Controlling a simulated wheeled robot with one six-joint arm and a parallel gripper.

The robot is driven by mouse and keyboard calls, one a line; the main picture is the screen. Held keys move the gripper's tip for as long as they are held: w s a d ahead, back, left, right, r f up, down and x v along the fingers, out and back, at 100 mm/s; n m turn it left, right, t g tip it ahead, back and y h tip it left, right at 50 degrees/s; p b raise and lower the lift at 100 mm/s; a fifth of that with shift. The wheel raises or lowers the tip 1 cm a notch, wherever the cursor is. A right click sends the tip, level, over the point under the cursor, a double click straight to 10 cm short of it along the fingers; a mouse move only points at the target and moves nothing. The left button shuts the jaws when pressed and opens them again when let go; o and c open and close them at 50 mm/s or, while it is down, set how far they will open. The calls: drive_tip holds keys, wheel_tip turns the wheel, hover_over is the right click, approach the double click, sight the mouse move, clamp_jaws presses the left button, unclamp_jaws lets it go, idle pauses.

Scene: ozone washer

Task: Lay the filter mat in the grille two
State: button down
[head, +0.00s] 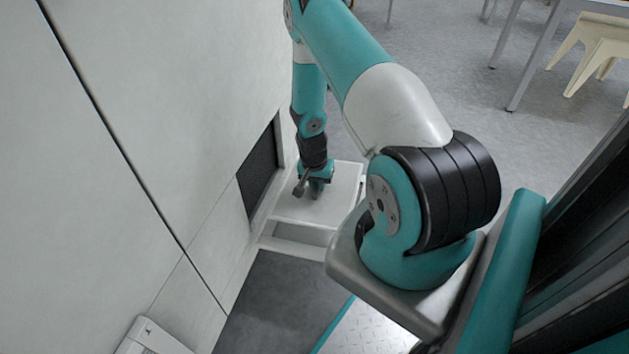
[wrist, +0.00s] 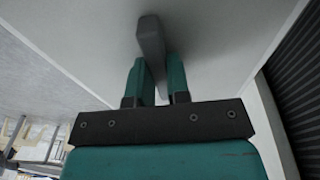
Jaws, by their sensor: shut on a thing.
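My gripper (head: 312,190) is low beside the wall, over a flat white panel (head: 340,190). In the wrist view its two teal fingers (wrist: 158,82) are shut on a grey bar (wrist: 150,40) that looks like a handle on the white panel (wrist: 215,50). Whether the bar is fixed to the panel is hard to tell. A dark rectangular grille area (head: 260,168) is set in the pale wall just left of my gripper. Dark slats also show at the right edge of the wrist view (wrist: 297,75). I cannot make out a filter mat.
A pale wall (head: 130,100) stands along the left. A shallow white recess (head: 300,240) lies in front of the panel, with dark floor (head: 275,295) nearer. A white box (head: 150,338) is at bottom left. Cream stools (head: 595,48) and table legs stand far right; grey floor between is clear.

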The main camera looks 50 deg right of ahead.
drive_tip(key=shift+s+d+f+b, duration=0.1)
drive_tip(key=shift+s+f+b, duration=0.05)
drive_tip(key=shift+f+b, duration=1.7)
drive_tip(key=shift+s+f+b, duration=0.15)
drive_tip(key=shift+f+b, duration=1.1)
drive_tip(key=shift+f, duration=1.1)
drive_tip(key=c, duration=1)
unclamp_jaws()
drive_tip(key=r+p, duration=0.2)
drive_tip(key=r, duration=0.3)
drive_tip(key=a+r+p, duration=0.1)
drive_tip(key=r+p, duration=0.1)
drive_tip(key=r, duration=0.4)
drive_tip(key=a+r+p, duration=0.1)
drive_tip(key=r, duration=0.4)
drive_tip(key=shift+w+a+r+p, duration=0.15)
drive_tip(key=shift+r+p, duration=0.15)
drive_tip(key=shift+p, duration=0.1)
drive_tip(key=shift+a+r, duration=0.1)
drive_tip(key=shift+r, duration=0.25)
